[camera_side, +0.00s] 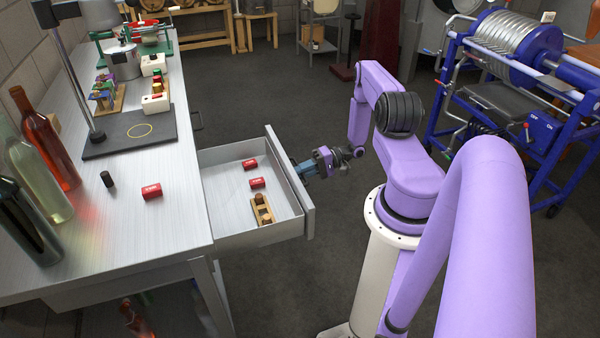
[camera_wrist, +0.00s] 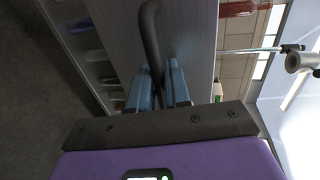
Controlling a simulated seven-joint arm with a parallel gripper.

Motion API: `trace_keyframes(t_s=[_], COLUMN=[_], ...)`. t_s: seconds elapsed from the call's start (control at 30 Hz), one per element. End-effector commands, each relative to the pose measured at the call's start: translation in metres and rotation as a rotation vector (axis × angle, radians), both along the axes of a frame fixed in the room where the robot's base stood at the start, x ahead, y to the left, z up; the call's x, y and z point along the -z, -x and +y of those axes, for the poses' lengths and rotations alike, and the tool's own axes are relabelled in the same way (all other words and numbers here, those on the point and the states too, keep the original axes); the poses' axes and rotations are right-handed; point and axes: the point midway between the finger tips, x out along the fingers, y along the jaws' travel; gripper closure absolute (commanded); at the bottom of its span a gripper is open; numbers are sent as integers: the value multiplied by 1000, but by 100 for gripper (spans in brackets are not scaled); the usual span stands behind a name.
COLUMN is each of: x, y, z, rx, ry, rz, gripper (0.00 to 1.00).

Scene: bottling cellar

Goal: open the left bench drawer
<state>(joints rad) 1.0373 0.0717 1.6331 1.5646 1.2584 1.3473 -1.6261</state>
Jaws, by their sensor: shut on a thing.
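The bench drawer (camera_side: 285,222) nearest the camera stands well out from the bench, open at the top. Inside lie two small red boxes (camera_side: 257,183) and a wooden block (camera_side: 262,209) with holes or pegs. My gripper (camera_side: 303,168) is at the outside of the drawer's front panel (camera_side: 291,181). In the wrist view my gripper (camera_wrist: 158,92) has its blue-grey fingers closed on the dark curved handle bar (camera_wrist: 152,35). The front panel (camera_wrist: 188,35) fills the area behind the bar. In the side view the handle is mostly hidden by the panel and gripper.
The metal bench top (camera_side: 160,225) holds bottles (camera_side: 50,150), a red box (camera_side: 151,191), a small black cylinder (camera_side: 107,179) and a dark stand base (camera_side: 130,135). A blue-framed machine (camera_side: 520,90) stands right. Floor beyond the drawer is clear.

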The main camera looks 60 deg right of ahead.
Motion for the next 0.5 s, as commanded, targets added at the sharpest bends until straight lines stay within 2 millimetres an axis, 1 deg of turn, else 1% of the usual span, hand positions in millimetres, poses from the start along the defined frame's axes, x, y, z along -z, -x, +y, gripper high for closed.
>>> trace_keyframes(t_s=[0.03, 0.07, 0.1, 0.37, 0.5], x=[-1, -1, -1, 0, -2], y=[-1, -1, -1, 0, 5], z=[-1, -1, -1, -1, -7], rx=[1, 1, 1, 1, 4], ry=[0, 0, 0, 0, 1], rz=[-3, -3, -3, -2, -3], gripper=[100, 73, 70, 70, 70])
